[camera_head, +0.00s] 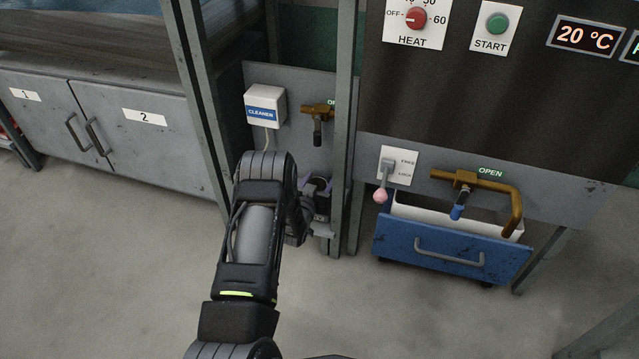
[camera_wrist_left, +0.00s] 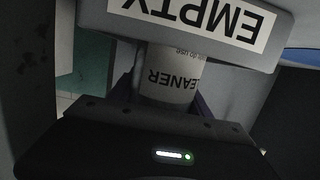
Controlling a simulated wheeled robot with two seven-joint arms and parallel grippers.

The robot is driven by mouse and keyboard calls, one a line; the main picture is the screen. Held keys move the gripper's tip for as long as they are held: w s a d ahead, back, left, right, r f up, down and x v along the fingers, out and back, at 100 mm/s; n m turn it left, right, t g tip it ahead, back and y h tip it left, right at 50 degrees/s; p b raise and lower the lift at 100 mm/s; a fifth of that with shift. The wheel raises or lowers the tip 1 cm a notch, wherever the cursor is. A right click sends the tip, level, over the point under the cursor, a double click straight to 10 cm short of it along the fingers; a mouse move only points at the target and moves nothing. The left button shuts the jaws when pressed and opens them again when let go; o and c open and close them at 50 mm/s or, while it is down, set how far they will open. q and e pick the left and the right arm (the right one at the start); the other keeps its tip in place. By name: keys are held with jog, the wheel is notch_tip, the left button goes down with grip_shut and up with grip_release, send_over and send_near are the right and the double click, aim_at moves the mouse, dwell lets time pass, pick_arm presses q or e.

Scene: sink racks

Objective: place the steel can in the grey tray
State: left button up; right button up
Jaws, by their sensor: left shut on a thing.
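My left gripper (camera_head: 317,186) is low beside the grey post, below the cleaner box, partly hidden by my own arm. In the left wrist view it is shut around a pale grey cylinder (camera_wrist_left: 172,78) with dark upside-down lettering ending in "EANER". This looks like a can, but I cannot tell if it is steel. A grey box-like thing (camera_wrist_left: 262,58) with an upside-down white "EMPTY" label lies just past the can and overlaps its end in the picture. I cannot tell if it is the grey tray or if they touch.
A white cleaner box (camera_head: 265,106) and a brass tap (camera_head: 318,110) are on the panel above the gripper. A blue drawer (camera_head: 452,250) stands open at the right, under a brass pipe (camera_head: 515,208). Grey cabinets (camera_head: 140,130) stand at the left. The floor in front is clear.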

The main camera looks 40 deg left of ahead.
pick_arm(q)
jog(key=o, duration=1.5)
jog(key=shift+c, duration=0.2)
jog(key=shift+s+r, duration=0.15)
jog(key=shift+s, duration=0.1)
jog(key=p+v, duration=0.4)
jog(key=v, duration=0.6)
jog(key=shift+s+p, duration=0.15)
jog(key=shift+p, duration=0.15)
jog(key=shift+s+d+r, duration=0.15)
jog(key=shift+s+d, duration=0.2)
jog(key=shift+s, duration=0.15)
